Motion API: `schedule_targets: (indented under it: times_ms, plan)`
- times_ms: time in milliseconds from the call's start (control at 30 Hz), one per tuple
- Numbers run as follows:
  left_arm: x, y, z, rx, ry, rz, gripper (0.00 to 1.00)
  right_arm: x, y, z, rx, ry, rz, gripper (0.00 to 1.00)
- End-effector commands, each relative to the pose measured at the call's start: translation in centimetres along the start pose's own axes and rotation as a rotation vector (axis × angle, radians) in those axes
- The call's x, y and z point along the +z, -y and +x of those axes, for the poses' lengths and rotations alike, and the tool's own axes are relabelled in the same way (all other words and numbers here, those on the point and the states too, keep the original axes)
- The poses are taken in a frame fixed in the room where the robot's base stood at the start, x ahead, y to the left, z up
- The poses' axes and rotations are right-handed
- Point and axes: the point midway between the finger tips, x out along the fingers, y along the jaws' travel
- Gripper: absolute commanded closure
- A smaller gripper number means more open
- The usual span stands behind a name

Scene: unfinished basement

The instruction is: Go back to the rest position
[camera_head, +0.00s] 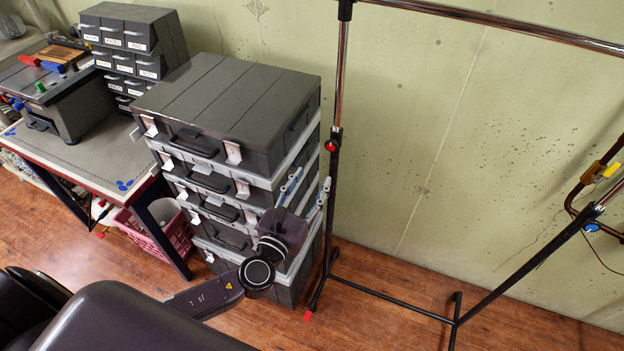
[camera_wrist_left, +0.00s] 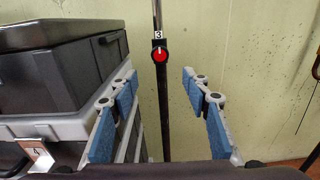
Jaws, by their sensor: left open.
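My left gripper (camera_head: 305,192) is in front of the stack of grey cases, close to the left post of a clothes rack. Its two blue-padded fingers are apart, and nothing is held. In the left wrist view the open gripper (camera_wrist_left: 159,88) frames the black post (camera_wrist_left: 161,115) of the rack, with a red knob (camera_wrist_left: 160,56) above the fingertips. I cannot tell whether the post is between the fingers or just beyond them. The red knob also shows in the head view (camera_head: 331,146). My right gripper is not in view.
The tall stack of grey cases (camera_head: 228,100) stands beside my left gripper. The metal clothes rack (camera_head: 341,85) spans the right side against the wall. A workbench (camera_head: 75,155) with drawers and tools is on the left, above a pink basket (camera_head: 160,232). Floor between the rack's feet is clear.

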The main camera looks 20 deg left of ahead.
Motion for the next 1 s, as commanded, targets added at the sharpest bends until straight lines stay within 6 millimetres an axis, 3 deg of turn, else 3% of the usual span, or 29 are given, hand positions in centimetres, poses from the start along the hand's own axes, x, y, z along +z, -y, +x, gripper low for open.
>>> schedule_targets:
  times_ms: [300, 367, 433, 567, 767, 867, 1000]
  plan:
    - [-0.1, 0.0, 0.0, 0.001, -0.003, -0.003, 0.56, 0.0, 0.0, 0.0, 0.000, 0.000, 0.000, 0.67]
    - [-0.8, -0.2, 0.0, 0.006, -0.016, -0.019, 0.56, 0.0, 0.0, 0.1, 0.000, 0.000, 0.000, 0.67]
    - [-2.8, -0.8, 0.0, 0.022, -0.055, -0.066, 0.56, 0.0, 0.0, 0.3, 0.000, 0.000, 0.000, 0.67]
    - [-9.8, -2.7, -0.7, 0.093, -0.189, -0.250, 0.56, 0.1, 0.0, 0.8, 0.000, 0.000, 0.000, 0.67]
    - [-22.4, -5.7, -4.3, 0.285, -0.407, -0.636, 0.56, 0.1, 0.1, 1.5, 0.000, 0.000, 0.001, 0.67]
    - [-28.5, -6.7, -7.4, 0.413, -0.496, -0.839, 0.56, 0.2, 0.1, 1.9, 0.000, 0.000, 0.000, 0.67]
    - [-37.1, -7.4, -13.6, 0.650, -0.594, -1.158, 0.56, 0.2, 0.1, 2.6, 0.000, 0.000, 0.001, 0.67]
